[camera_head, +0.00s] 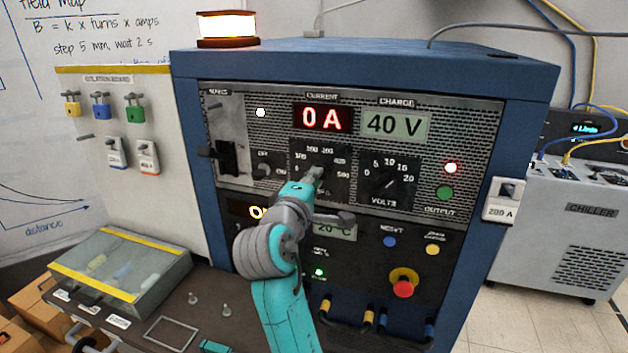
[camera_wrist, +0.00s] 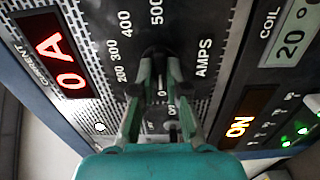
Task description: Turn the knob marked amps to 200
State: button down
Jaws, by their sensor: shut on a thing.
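The amps knob (camera_wrist: 157,52) is a dark knob on a black dial plate (camera_wrist: 188,28); the word AMPS and marks including 200, 300, 400 and 500 show in the wrist view. My gripper (camera_wrist: 158,70) is shut on the knob, one finger on each side. In the head view my gripper (camera_head: 314,175) reaches the dial plate (camera_head: 335,160) below the red current display (camera_head: 323,117), which reads 0 A.
A volts knob (camera_head: 387,185) sits close to the right, below a charge display (camera_head: 394,124) reading 40 V. A black switch handle (camera_head: 226,157) is to the left. A green output button (camera_head: 445,193) and a red emergency button (camera_head: 403,288) are at the right.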

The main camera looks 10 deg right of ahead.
jog(key=m, duration=1.3)
jog(key=shift+m, duration=0.4)
dwell(0.5)
jog(key=c, duration=1.2)
grip_release()
